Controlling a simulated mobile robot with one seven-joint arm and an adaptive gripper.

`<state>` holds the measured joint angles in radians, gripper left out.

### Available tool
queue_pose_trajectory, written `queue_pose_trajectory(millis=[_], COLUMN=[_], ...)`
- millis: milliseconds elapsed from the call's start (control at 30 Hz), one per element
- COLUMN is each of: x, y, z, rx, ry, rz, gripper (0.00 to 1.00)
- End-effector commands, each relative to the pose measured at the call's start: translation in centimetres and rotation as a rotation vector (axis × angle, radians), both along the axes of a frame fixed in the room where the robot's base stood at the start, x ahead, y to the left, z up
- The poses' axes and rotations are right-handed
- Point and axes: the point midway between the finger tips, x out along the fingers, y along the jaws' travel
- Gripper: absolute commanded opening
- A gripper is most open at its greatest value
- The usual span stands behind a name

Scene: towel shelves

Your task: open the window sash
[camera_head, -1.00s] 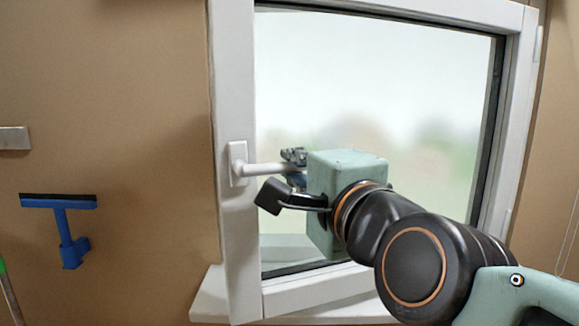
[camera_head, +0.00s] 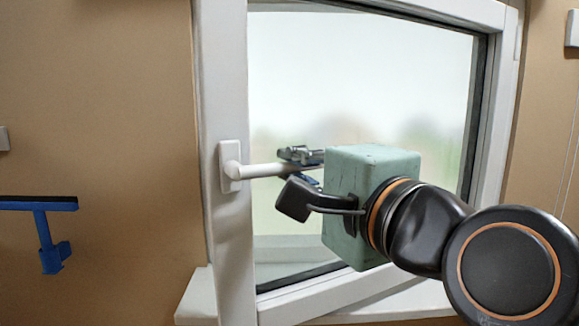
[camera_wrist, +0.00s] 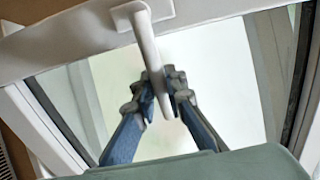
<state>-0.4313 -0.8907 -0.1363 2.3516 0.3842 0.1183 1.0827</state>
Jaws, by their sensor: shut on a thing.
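The white window sash (camera_head: 226,90) stands ajar, its left, handle side swung out toward me and its lower left corner in front of the sill. It also shows in the wrist view (camera_wrist: 60,45). The white handle (camera_head: 262,170) on the left stile has its lever turned level, pointing right. My gripper (camera_head: 302,166) is shut on the lever near its free end. In the wrist view, the blue-grey fingers (camera_wrist: 165,98) lie on both sides of the lever (camera_wrist: 147,45). The far finger is partly hidden in the head view.
The white sill (camera_head: 197,298) runs under the window. A blue squeegee (camera_head: 42,235) hangs on the brown wall at the left. A white wall fitting (camera_head: 572,28) is at the upper right.

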Motion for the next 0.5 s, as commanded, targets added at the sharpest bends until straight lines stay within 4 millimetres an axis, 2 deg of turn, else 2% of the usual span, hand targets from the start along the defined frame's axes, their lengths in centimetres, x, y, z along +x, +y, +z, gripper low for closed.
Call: queue_pose_trajectory(millis=[500], x=[-3.4], y=[-1.7], z=[0.0], rx=[0.002], ry=[-0.003], rz=[0.061], gripper=[0.00])
